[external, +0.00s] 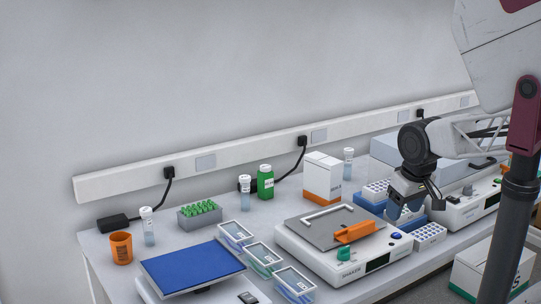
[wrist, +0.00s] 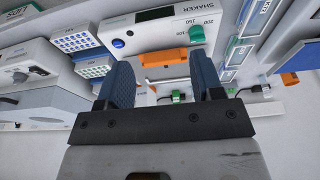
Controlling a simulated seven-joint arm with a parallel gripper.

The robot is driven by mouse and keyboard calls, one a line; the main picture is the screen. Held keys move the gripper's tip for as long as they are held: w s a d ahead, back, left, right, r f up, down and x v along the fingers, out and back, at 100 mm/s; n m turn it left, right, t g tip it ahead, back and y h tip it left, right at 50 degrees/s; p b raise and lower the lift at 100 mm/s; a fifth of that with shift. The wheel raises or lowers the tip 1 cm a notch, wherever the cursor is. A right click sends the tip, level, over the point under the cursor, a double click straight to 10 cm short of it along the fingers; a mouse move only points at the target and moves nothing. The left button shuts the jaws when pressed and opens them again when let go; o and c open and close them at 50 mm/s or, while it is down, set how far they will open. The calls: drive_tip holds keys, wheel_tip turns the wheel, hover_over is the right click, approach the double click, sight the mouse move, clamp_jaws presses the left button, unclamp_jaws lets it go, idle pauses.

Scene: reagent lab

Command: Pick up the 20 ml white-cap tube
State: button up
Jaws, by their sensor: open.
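Three clear tubes with white caps stand upright on the bench in the external view: one at the left (external: 148,226), one in the middle (external: 245,193) beside a green bottle, and one at the back right (external: 348,164) by a white and orange box. Their volume marks are too small to read. My gripper (external: 408,207) is at the right, above the bench near the tube racks, apart from all three tubes. In the wrist view its two blue fingers (wrist: 162,78) are spread with nothing held between them. No white-cap tube is clearly visible there.
A shaker (external: 335,262) with an orange bar (external: 355,232) stands left of my gripper. A white rack (external: 430,236) lies close by. The green bottle (external: 265,182), white-orange box (external: 322,177), green-tube rack (external: 200,215), orange cup (external: 121,248) and lidded boxes (external: 262,257) crowd the bench.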

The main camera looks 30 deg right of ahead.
idle(0.4)
drive_tip(key=shift+o, duration=0.6)
drive_tip(key=w+a+m+g+y, duration=0.1)
drive_tip(key=w+a+m+y, duration=0.2)
drive_tip(key=w+a, duration=0.5)
drive_tip(key=w+a+m+g+y, duration=0.1)
drive_tip(key=w+a+m+y, duration=0.2)
drive_tip(key=w, duration=0.8)
drive_tip(key=w+a+m+y, duration=0.2)
drive_tip(key=w+a+m, duration=0.1)
drive_tip(key=w+a, duration=0.55)
drive_tip(key=w+a+f+m+y, duration=0.2)
drive_tip(key=w+a+f+m, duration=0.1)
drive_tip(key=w, duration=0.5)
drive_tip(key=w+a+f+m+y, duration=0.2)
drive_tip(key=w+a+f+m, duration=0.1)
drive_tip(key=w+a+f, duration=0.2)
drive_tip(key=w+a+f+m+y, duration=0.1)
drive_tip(key=w+a+f+m, duration=0.2)
drive_tip(key=w+a, duration=0.4)
drive_tip(key=w+f, duration=0.1)
drive_tip(key=w, duration=0.4)
drive_tip(key=shift+a+m+t+y, duration=0.25)
drive_tip(key=shift+m+t+y, duration=0.05)
drive_tip(key=shift+m+y, duration=0.1)
